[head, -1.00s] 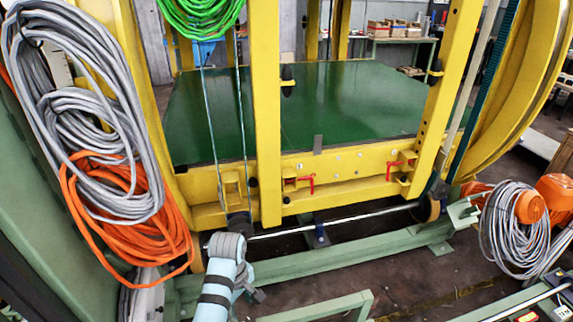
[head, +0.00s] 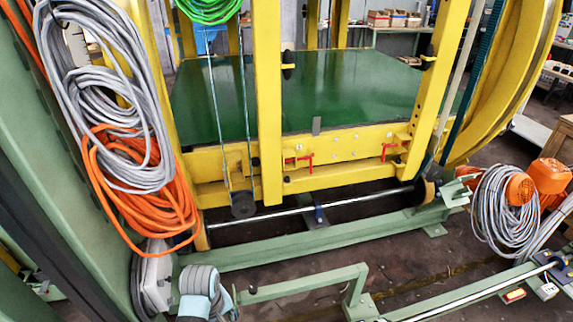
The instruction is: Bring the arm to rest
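Part of my own arm (head: 200,292), light blue with a grey joint cap, shows at the bottom edge, left of the middle. It is in front of the green floor frame and appears to hold nothing. Neither of my grippers can be seen; the rest of this arm is below the picture edge. I cannot tell from this view which arm it is.
A yellow ring machine with a green platform (head: 350,90) and two red handles (head: 305,159) stands ahead. Grey cables (head: 110,100) and an orange cable (head: 150,210) hang at left. Green floor beams (head: 300,245) cross in front. Coiled cable (head: 500,215) and orange motors (head: 550,176) are at right.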

